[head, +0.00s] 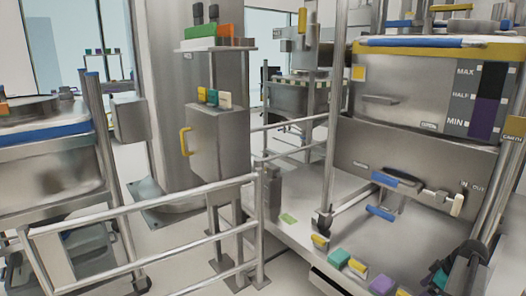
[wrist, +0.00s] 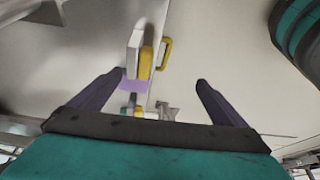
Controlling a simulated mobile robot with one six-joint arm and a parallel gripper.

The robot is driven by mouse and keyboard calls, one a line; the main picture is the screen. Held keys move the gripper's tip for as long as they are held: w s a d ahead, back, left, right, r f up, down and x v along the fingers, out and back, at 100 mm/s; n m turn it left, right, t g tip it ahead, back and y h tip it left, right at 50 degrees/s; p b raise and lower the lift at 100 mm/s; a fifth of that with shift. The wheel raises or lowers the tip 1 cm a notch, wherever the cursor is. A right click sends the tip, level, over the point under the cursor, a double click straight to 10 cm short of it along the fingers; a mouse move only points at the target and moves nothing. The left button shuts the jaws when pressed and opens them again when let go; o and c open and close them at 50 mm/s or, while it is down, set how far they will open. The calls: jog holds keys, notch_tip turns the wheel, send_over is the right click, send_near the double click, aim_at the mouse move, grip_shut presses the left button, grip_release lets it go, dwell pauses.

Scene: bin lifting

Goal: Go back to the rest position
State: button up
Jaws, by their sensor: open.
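My gripper (wrist: 158,92) shows in the wrist view with its two dark fingers spread apart and nothing held between them. Beyond the fingers are a purple patch (wrist: 134,87), a white block (wrist: 135,45) and a yellow handle-shaped piece (wrist: 165,53) against a pale surface. I cannot tell how far away they are. In the head view a dark part with a teal bit, likely of my arm, shows at the lower right; the fingers cannot be made out there.
In the head view, a steel bin (head: 400,105) with a MAX/HALF/MIN gauge stands at the right above a platform. Green, yellow and purple blocks (head: 382,284) line the platform's front. Metal railings (head: 150,205) cross the left and middle. A steel box (head: 218,145) with a yellow handle stands behind them.

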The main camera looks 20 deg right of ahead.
jog(key=w+a+f+n+g+y+p, duration=0.15)
jog(key=w+a+p, duration=0.45)
jog(key=a, duration=0.7)
jog(key=w+a+f+n+g+y+p, duration=0.1)
jog(key=w+a+f+n+g+p, duration=0.2)
jog(key=w+a, duration=0.65)
jog(key=s+a+f+n+g+p, duration=0.1)
jog(key=s+a+p, duration=0.25)
jog(key=a, duration=0.75)
jog(key=s+a+f+g+p, duration=0.15)
jog(key=a+p, duration=0.35)
jog(key=a, duration=0.6)
jog(key=s+a+g+h+p, duration=0.25)
jog(key=s+a+p, duration=0.65)
jog(key=s+a, duration=0.55)
jog(key=s+d+m+h+p, duration=0.1)
jog(key=s+m, duration=0.5)
jog(key=m, duration=0.4)
jog(key=shift+s+d+f+h, duration=0.15)
jog(key=shift+d+h, duration=0.05)
jog(key=shift+h, duration=0.2)
